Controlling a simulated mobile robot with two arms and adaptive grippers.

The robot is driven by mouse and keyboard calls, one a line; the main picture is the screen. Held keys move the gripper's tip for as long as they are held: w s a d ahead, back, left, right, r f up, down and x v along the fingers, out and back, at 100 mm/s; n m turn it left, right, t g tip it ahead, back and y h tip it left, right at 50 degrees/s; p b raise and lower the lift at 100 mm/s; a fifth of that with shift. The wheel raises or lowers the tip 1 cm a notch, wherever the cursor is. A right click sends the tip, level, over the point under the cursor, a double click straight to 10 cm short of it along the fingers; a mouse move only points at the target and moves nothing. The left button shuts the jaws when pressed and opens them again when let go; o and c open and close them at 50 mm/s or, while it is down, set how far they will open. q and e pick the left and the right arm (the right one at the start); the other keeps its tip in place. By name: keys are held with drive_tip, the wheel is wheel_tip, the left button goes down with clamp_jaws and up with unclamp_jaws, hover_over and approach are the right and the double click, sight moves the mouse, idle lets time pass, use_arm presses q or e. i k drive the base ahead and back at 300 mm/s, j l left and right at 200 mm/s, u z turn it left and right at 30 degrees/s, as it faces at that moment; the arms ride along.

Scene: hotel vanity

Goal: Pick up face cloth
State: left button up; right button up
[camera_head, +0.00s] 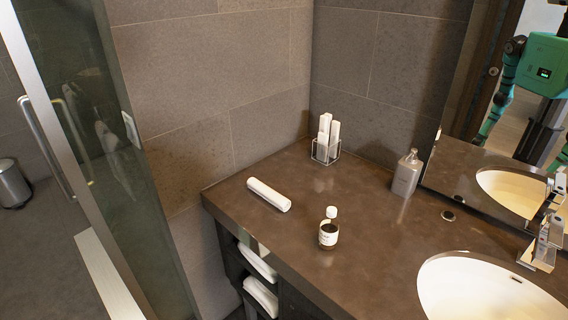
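The face cloth appears to be the white roll (269,194) lying on its side on the brown vanity counter (385,240), near the counter's left end. Nothing touches it. Neither of my grippers shows in this view. My green body and arm are reflected in the mirror at the upper right, but no gripper can be made out there.
A clear holder with white items (326,140) and a soap dispenser (407,173) stand behind. The sink (480,290) and faucet (543,242) are at right. Folded towels (260,290) lie under the counter. A glass door (110,140) is left.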

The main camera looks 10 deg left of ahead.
sight(283, 204)
drive_tip(key=u, duration=3.2)
drive_tip(key=z, duration=2.85)
drive_tip(key=i+j+z, duration=0.15)
drive_tip(key=j+z, duration=0.3)
drive_tip(key=i+j+z, duration=0.1)
drive_tip(key=j+z, duration=0.85)
drive_tip(key=l, duration=0.1)
